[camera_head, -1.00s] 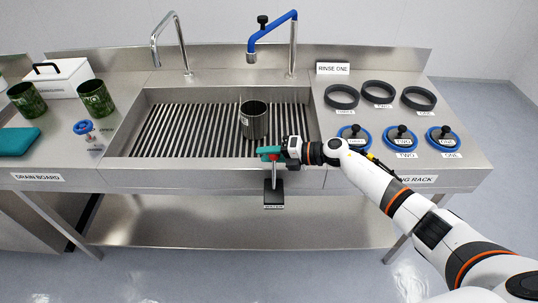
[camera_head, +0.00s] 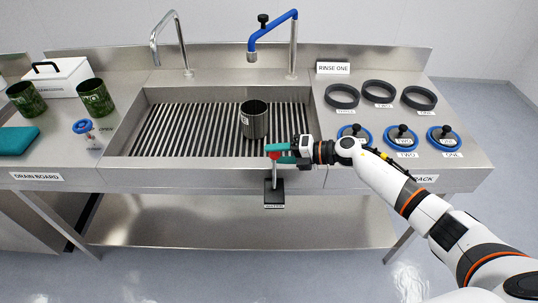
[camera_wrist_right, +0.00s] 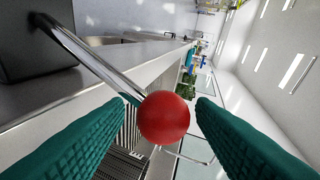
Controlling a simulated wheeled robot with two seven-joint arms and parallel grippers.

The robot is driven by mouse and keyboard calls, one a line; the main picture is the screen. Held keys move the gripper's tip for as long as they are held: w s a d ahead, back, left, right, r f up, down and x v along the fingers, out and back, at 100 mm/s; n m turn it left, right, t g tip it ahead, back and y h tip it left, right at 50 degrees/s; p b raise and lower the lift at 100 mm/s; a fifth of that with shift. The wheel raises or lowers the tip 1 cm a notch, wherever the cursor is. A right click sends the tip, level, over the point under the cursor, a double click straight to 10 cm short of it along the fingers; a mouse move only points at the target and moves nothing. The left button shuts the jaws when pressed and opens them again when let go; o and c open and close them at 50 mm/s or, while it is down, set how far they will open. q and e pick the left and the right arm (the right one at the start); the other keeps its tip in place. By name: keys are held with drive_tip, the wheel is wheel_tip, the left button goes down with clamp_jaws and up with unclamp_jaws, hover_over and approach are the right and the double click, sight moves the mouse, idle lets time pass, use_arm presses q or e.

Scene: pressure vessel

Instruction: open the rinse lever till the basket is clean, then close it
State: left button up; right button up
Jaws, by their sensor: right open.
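The rinse lever is a thin metal rod with a red ball knob (camera_head: 273,155), rising from a dark box (camera_head: 274,195) at the sink's front edge. It stands roughly upright in the head view. My right gripper (camera_head: 279,153) is open with teal fingers at the knob. In the right wrist view the red ball (camera_wrist_right: 165,118) shows between the spread fingertips, with a gap on the right side. A steel basket (camera_head: 254,122) stands upright on the sink's slatted floor; whether it is clean cannot be told. My left gripper is out of view.
A blue-spouted tap (camera_head: 275,32) stands behind the sink beside a RINSE ONE sign (camera_head: 332,68). Black rings and blue-rimmed lids (camera_head: 404,140) lie on the right rack. Green cups (camera_head: 95,98) and a white box (camera_head: 60,78) are on the left board.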

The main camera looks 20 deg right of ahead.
drive_tip(key=b+v, duration=0.1)
drive_tip(key=v, duration=0.8)
drive_tip(key=shift+b, duration=0.35)
